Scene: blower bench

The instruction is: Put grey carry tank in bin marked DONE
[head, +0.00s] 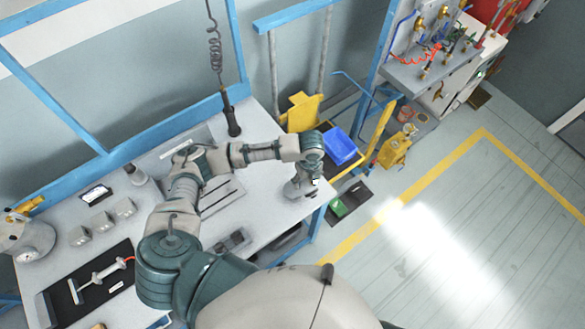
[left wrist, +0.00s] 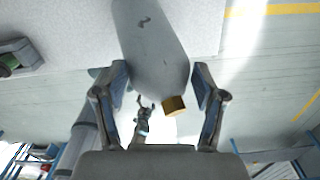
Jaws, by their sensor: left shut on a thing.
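My left gripper (head: 304,184) hangs over the right end of the grey workbench (head: 262,205), by its edge. In the left wrist view its two fingers (left wrist: 160,92) stand on either side of a smooth grey rounded body, which looks like the grey carry tank (left wrist: 153,50), with a brass-coloured piece (left wrist: 173,105) at its end. The gripper is shut on it. In the head view the tank is mostly hidden by the gripper. A blue bin (head: 340,147) stands beyond the bench to the right; I cannot read any DONE mark. My right gripper is not in view.
A yellow cart frame (head: 372,140) stands by the blue bin. A dark tray (head: 350,203) with a green item lies on the floor right of the bench. Open floor lies at right.

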